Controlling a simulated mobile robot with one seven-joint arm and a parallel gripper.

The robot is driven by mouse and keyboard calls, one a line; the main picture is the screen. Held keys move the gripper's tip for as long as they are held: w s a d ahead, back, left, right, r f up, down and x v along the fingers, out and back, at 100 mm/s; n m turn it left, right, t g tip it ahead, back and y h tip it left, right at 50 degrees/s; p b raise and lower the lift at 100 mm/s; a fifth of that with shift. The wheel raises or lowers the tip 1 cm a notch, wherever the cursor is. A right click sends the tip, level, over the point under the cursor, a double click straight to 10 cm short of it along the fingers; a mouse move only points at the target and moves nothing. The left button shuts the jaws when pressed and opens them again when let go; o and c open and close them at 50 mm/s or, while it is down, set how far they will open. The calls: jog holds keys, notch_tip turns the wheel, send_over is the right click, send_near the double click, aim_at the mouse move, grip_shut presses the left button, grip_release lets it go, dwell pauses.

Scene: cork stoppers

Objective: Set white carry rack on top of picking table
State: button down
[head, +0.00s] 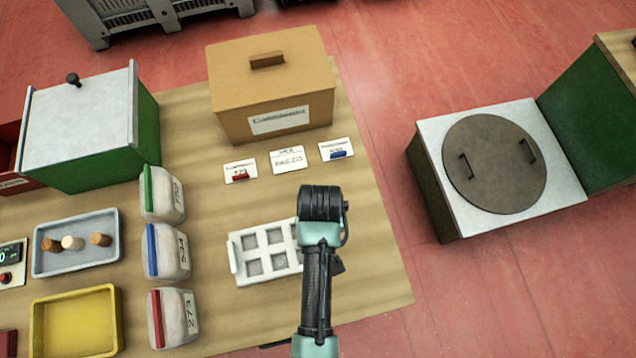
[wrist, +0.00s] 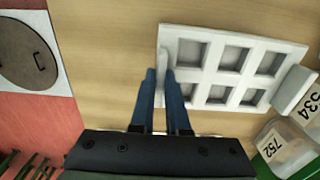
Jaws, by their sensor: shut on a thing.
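The white carry rack (head: 262,253) is a block with two rows of square pockets, which look empty. It is over the wooden picking table (head: 375,260), near the right edge, and looks level. I cannot tell whether it touches the wood or hangs just above it. In the wrist view the rack (wrist: 225,77) fills the upper right. My gripper (wrist: 162,76) has its blue fingers shut on the white end piece of the rack. In the head view my arm hides the rack's right end and the fingers.
A cardboard box (head: 270,85) stands at the back, with label cards (head: 288,160) before it. Several lidded containers (head: 168,252) stand left of the rack. A grey tray (head: 75,263) holds corks; a yellow tray (head: 75,325) is nearer. Bare wood lies between cards and rack.

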jog(key=shift+f, duration=2.05)
jog(key=c, duration=0.9)
grip_release()
jog(key=shift+f, duration=0.15)
